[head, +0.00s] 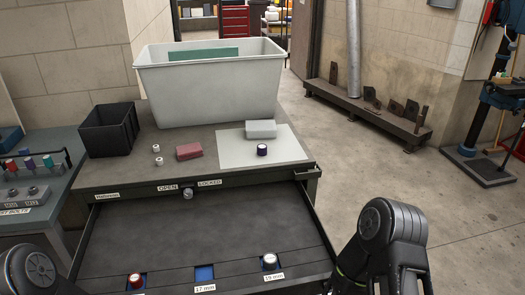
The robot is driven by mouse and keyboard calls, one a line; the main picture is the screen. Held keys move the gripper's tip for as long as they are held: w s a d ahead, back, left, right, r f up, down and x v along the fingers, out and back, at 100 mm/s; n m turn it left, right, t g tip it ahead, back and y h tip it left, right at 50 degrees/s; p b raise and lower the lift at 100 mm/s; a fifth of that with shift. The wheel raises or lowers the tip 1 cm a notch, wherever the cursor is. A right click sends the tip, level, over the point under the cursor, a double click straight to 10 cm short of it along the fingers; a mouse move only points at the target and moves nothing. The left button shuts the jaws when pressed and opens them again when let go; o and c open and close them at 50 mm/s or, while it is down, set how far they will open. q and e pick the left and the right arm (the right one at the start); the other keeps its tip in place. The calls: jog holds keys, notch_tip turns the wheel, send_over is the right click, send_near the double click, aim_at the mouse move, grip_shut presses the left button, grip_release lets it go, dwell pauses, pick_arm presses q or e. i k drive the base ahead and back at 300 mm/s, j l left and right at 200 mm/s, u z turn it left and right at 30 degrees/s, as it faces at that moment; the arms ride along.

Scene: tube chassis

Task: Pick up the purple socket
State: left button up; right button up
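The purple socket (262,150) is a short, dark purple cylinder with a pale top. It stands upright on a light grey mat (240,156) on the right side of the cabinet top, in front of a pale grey block (261,129). Nothing touches it. Parts of my arms show at the lower left and lower right edges. Both of my grippers are outside the picture.
An open drawer (200,232) below holds a red socket (135,281), an empty blue slot (204,273) and a white-topped socket (269,261). The cabinet top also bears a big grey bin (210,92), a black bin (108,130), a red block (189,151) and two small pale pieces.

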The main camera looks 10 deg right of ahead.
aim_at(261, 149)
jog(key=k, duration=0.65)
jog(key=u, duration=3.5)
jog(key=k+u, duration=0.15)
jog(key=k+l, duration=0.25)
jog(key=k, duration=0.2)
jog(key=k+l, duration=0.25)
jog(key=k, duration=0.25)
jog(key=k+l, duration=0.25)
jog(key=k, duration=0.2)
jog(key=k+u, duration=0.35)
jog(key=k, duration=0.15)
jog(key=k+u, duration=0.3)
jog(key=k, duration=0.25)
jog(key=k+u, duration=0.4)
jog(key=k, duration=0.2)
jog(key=z, duration=1.7)
